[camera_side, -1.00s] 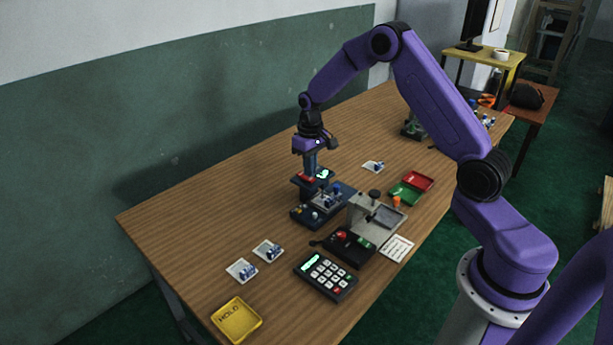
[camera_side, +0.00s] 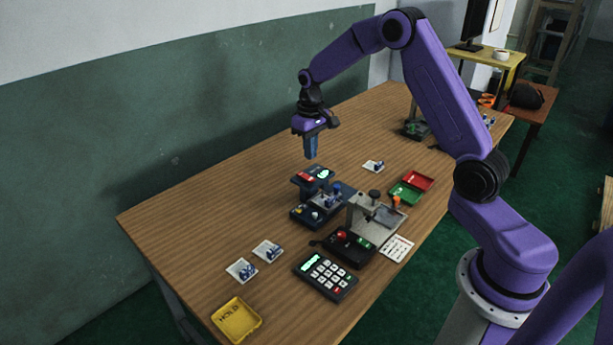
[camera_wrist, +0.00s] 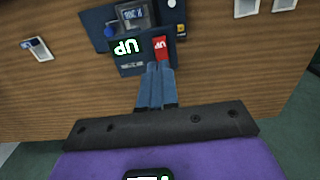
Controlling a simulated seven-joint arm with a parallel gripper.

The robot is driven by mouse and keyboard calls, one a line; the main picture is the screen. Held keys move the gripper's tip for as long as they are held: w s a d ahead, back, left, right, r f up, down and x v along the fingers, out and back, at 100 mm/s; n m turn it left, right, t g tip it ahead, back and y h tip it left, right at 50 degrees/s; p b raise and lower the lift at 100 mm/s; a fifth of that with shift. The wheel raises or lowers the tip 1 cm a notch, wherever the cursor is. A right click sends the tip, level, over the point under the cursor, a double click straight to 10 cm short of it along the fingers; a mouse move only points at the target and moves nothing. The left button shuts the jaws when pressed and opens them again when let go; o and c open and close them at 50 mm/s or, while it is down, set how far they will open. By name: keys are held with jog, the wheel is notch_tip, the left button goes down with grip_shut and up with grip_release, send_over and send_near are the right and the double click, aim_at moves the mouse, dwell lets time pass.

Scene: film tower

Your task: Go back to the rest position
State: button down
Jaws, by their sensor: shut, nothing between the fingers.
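My gripper (camera_side: 311,157) hangs in the air above the dark blue device (camera_side: 317,212), with its blue fingers pointing down. The fingers are shut together and empty, clear of the device's raised top. In the wrist view my gripper (camera_wrist: 162,66) shows its two fingers side by side, with their tips just below the red button marked UP (camera_wrist: 160,48) in the picture.
A keypad (camera_side: 326,275), a yellow HOLD tray (camera_side: 236,320), red (camera_side: 417,180) and green (camera_side: 405,194) trays and small white trays (camera_side: 241,270) lie around.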

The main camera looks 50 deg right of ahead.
jog(key=s+a+r+n, duration=0.3)
jog(key=s+a+r, duration=0.1)
jog(key=s+a, duration=0.4)
jog(key=s+a+r+n, duration=0.3)
jog(key=s+a, duration=0.4)
jog(key=s+r+n, duration=0.1)
jog(key=s+n, duration=0.5)
jog(key=s, duration=1.6)
jog(key=shift+s+d+r+n, duration=0.15)
jog(key=shift+s+r+n, duration=0.05)
jog(key=shift+s+n, duration=0.15)
